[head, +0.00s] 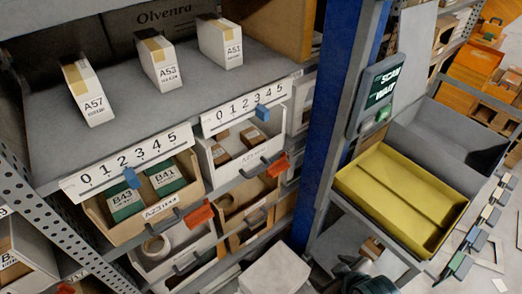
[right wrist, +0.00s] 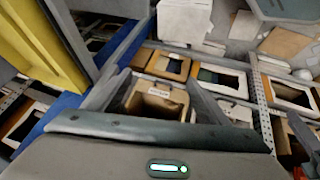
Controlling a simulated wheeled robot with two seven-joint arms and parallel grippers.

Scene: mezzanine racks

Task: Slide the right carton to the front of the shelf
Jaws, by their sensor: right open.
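Three white cartons with tan tape stand on the upper grey shelf (head: 150,95) in the head view. The right carton, A51 (head: 222,45), stands farthest right, set back from the front edge. The middle carton, A53 (head: 163,65), and the left carton, A57 (head: 91,95), stand apart from it. My right gripper (head: 364,280) is partly in the head view, low at the bottom edge and well away from the cartons. In the right wrist view its two fingers (right wrist: 155,88) are apart with nothing held between them. My left gripper is in neither view.
Number strips (head: 130,160) with blue sliders line the shelf's front. Drawers with boxes (head: 145,190) hang below. A blue post (head: 335,120) stands right of the shelf, with a scan panel (head: 375,95) and a yellow tray (head: 400,190) beyond it.

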